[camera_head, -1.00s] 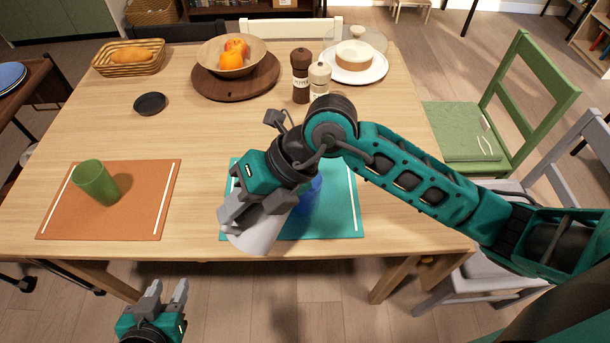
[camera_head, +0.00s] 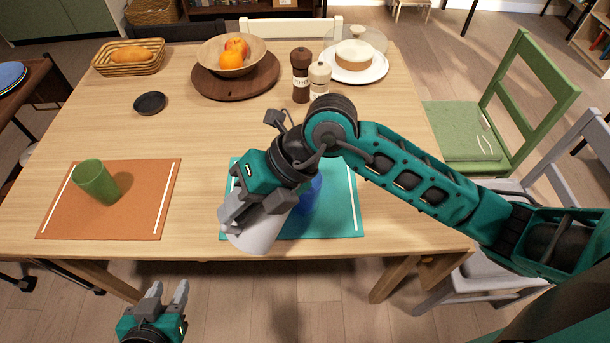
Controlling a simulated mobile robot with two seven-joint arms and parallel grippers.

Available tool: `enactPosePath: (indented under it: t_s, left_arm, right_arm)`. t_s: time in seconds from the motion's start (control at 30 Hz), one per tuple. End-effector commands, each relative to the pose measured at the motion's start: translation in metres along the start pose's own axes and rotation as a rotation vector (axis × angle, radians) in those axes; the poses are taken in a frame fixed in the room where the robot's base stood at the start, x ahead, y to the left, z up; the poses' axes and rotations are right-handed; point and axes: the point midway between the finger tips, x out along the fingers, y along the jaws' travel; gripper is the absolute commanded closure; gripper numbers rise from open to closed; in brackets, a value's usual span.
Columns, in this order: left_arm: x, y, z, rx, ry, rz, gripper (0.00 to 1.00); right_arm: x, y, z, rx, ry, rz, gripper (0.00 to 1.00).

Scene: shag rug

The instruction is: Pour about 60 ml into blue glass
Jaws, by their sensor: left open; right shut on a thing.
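The blue glass (camera_head: 309,196) stands on the teal placemat (camera_head: 341,215), partly hidden behind my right gripper. My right gripper (camera_head: 254,207) is shut on a light grey-white vessel (camera_head: 256,234). The vessel is tilted, just left of the blue glass and over the mat's front left part. Its mouth and any liquid are hidden, so I cannot tell whether anything flows. My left gripper (camera_head: 166,293) is open and empty, in front of the table's near edge.
A green glass (camera_head: 97,182) stands on an orange placemat (camera_head: 143,210) at left. The table's middle left is clear.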

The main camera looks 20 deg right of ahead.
Motion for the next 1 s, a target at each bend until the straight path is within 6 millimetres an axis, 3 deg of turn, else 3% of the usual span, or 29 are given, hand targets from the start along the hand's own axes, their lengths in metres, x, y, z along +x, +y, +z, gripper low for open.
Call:
enactPosePath:
  t_s: [0.67, 1.0]
  left_arm:
    - [0.000, 0.000, -0.003, 0.000, 0.003, 0.000, 0.57]
    - [-0.004, -0.001, -0.010, 0.001, 0.007, -0.001, 0.57]
  right_arm:
    - [0.002, 0.002, -0.001, -0.011, -0.005, -0.015, 1.00]
    - [0.030, 0.000, -0.011, -0.082, -0.033, -0.181, 1.00]
